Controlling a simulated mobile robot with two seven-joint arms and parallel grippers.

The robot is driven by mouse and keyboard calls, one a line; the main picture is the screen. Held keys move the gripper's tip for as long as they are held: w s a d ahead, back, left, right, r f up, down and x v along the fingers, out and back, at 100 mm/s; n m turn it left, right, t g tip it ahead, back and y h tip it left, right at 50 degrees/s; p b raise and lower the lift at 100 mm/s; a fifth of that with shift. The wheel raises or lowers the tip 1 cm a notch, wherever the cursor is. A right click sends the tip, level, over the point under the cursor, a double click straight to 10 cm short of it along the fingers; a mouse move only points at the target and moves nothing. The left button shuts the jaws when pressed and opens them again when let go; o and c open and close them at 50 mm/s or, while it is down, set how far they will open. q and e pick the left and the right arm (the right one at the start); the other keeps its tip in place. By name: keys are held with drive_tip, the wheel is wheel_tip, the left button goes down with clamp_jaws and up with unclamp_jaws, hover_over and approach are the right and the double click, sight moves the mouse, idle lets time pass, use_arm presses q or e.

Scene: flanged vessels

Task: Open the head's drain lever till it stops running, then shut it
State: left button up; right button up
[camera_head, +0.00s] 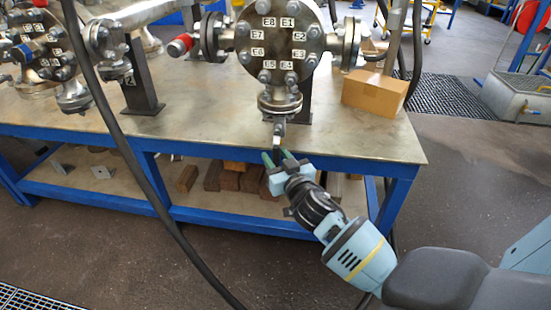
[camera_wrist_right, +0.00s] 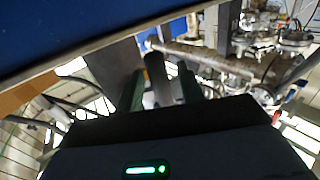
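The head (camera_head: 283,45) is a round steel flanged vessel end with labels E1 to E8, standing over the bench. A smaller flange (camera_head: 279,100) hangs under it, with a small drain fitting (camera_head: 279,128) below at the bench's front edge. The lever's exact position is too small to tell, and no running liquid can be made out. My right gripper (camera_head: 279,158) is just below this fitting, its green fingers pointing up and apart. In the right wrist view a dark bar (camera_wrist_right: 157,80) stands between the fingers, with gaps at both sides. My left gripper is out of view.
The metal bench top (camera_head: 215,125) has a blue frame, close behind my right gripper. A cardboard box (camera_head: 375,92) sits right of the head. Wood blocks (camera_head: 229,178) lie on the lower shelf. A dark hose (camera_head: 125,150) crosses the left front. Other flanged pipework (camera_head: 40,50) stands at left.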

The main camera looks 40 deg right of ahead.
drive_tip(key=shift+w, duration=0.25)
clamp_jaws()
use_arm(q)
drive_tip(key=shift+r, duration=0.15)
